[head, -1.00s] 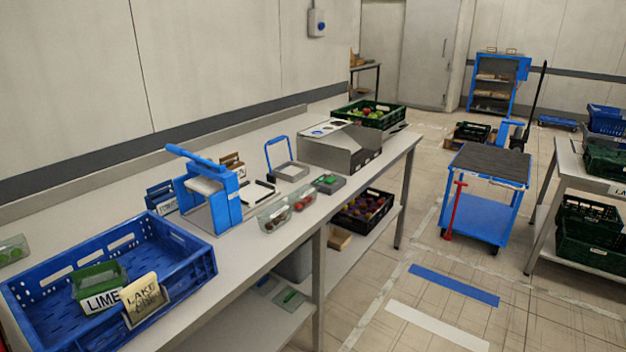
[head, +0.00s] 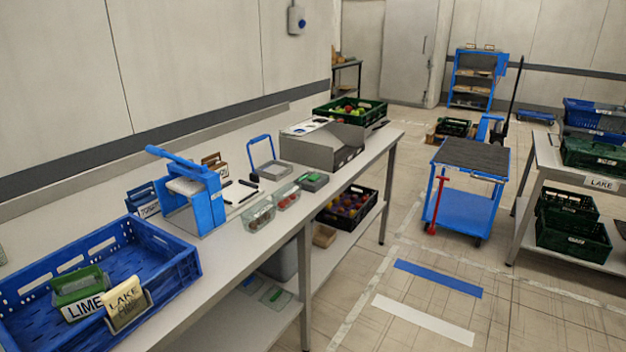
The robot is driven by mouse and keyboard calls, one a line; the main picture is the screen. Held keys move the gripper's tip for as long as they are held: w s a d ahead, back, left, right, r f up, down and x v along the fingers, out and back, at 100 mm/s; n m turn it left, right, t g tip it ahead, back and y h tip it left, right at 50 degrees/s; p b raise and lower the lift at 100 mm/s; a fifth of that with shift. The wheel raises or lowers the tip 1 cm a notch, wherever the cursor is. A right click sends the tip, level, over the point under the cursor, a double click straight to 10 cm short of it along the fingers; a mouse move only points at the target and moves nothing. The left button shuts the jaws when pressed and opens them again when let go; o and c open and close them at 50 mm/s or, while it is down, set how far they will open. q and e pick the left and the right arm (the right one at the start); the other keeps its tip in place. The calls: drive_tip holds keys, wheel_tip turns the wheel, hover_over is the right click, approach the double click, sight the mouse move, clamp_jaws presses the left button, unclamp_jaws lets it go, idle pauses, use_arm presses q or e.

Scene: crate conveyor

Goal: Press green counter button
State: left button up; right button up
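A small dark grey box with a green button (head: 313,178) on its top stands on the long counter (head: 225,262), near its front edge. It sits just right of two clear punnets and in front of the grey sorting box. Nothing touches the button, and its top is in plain view, though it is small. Neither of my grippers is in view.
On the counter are a blue crate (head: 180,278), a blue press (head: 207,205), clear punnets (head: 259,215), a grey sorting box (head: 335,150) and a green fruit crate (head: 375,112). A blue cart (head: 464,210) stands at right. The floor between has free room.

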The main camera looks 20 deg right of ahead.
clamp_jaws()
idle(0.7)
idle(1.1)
